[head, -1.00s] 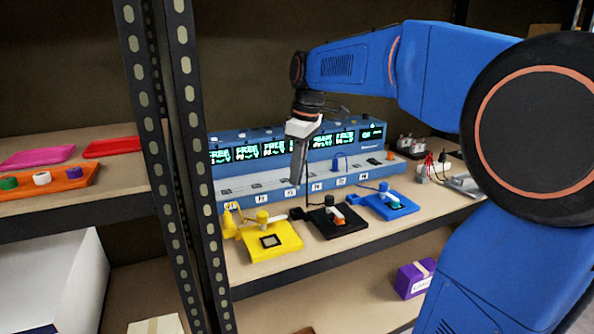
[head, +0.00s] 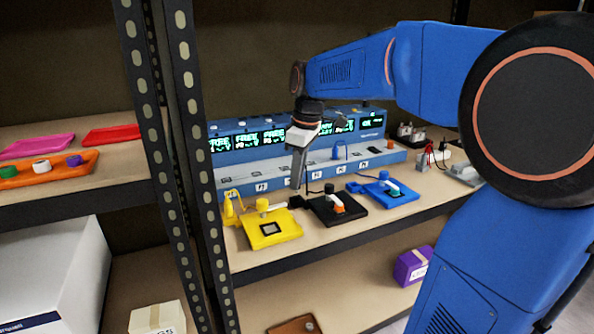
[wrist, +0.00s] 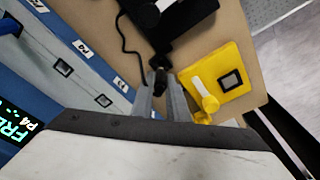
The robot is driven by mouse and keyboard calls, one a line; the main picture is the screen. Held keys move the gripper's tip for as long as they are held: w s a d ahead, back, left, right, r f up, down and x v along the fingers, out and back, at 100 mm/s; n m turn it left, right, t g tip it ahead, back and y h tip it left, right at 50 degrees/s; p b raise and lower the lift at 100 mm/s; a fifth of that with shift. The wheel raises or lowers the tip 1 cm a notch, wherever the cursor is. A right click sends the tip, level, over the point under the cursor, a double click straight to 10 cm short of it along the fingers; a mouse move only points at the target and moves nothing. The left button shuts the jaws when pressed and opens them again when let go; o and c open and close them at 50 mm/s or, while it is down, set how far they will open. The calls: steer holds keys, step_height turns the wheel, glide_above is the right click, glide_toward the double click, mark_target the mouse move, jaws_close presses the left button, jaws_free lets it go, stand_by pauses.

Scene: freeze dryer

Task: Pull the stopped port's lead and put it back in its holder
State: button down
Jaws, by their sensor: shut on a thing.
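My gripper (head: 296,188) points down in front of the blue port station (head: 235,178). It is shut on a small black plug (wrist: 159,88), the end of the black lead (wrist: 127,45). The plug is at or just above the black holder (head: 297,202) on the left side of the black plate (head: 337,210). I cannot tell whether it is seated. The holder also shows just beyond the fingertips in the wrist view (wrist: 161,62). The fingers partly hide the plug. A blue lead's plug (head: 338,150) stands in a station port.
A yellow plate (head: 285,228) with its yellow holder (head: 229,212) stands left of the black plate. A blue plate (head: 388,198) stands to its right. A shelf upright (head: 188,150) rises at left. Bare shelf runs along the front edge.

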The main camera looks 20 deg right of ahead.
steer(key=shift+f, duration=0.55)
steer(key=shift+f, duration=1.1)
stand_by(2.1)
steer(key=c, duration=1.6)
jaws_free()
steer(key=shift+c, duration=0.2)
step_height(320, 180, up, 17)
steer(key=s+d, duration=0.1)
steer(key=s, duration=0.1)
steer(key=shift+d, duration=0.4)
steer(key=s+a+f+m+t, duration=0.1)
steer(key=s+f+m, duration=0.3)
steer(key=s+f, duration=0.8)
steer(key=s+a+f+m+t+h, duration=0.1)
steer(key=s+f+m, duration=0.4)
steer(key=s+f, duration=0.7)
steer(key=shift+a+f+t, duration=0.35)
steer(key=shift+a+t, duration=0.25)
steer(key=shift+t, duration=0.2)
